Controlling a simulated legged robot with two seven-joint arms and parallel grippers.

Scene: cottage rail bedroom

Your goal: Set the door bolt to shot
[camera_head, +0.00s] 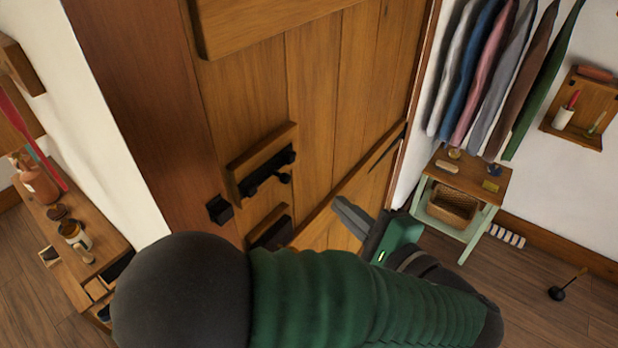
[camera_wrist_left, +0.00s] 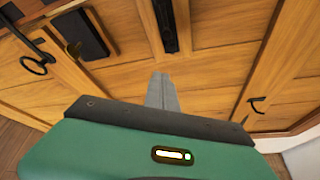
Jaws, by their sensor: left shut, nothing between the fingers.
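The door bolt (camera_head: 266,172) is a black bar with a knob, mounted on a wooden block on the plank door (camera_head: 310,110). Its black keeper (camera_head: 219,209) is on the frame to the left; a gap shows between the bar's near end and the keeper. My left gripper (camera_head: 352,216) is shut and empty, to the right of and below the bolt, apart from it. Its closed fingers also show in the left wrist view (camera_wrist_left: 161,92), pointing at the door. A black fitting at the top there looks like the bolt (camera_wrist_left: 166,25), partly cut off. My right gripper is not in view.
A black lock case (camera_head: 270,230) sits below the bolt, partly behind my arm. The wrist view shows a ring handle (camera_wrist_left: 38,62) and a black plate (camera_wrist_left: 80,33) with a brass knob. A cluttered shelf (camera_head: 85,235) is left; a green-legged table (camera_head: 460,190) is right.

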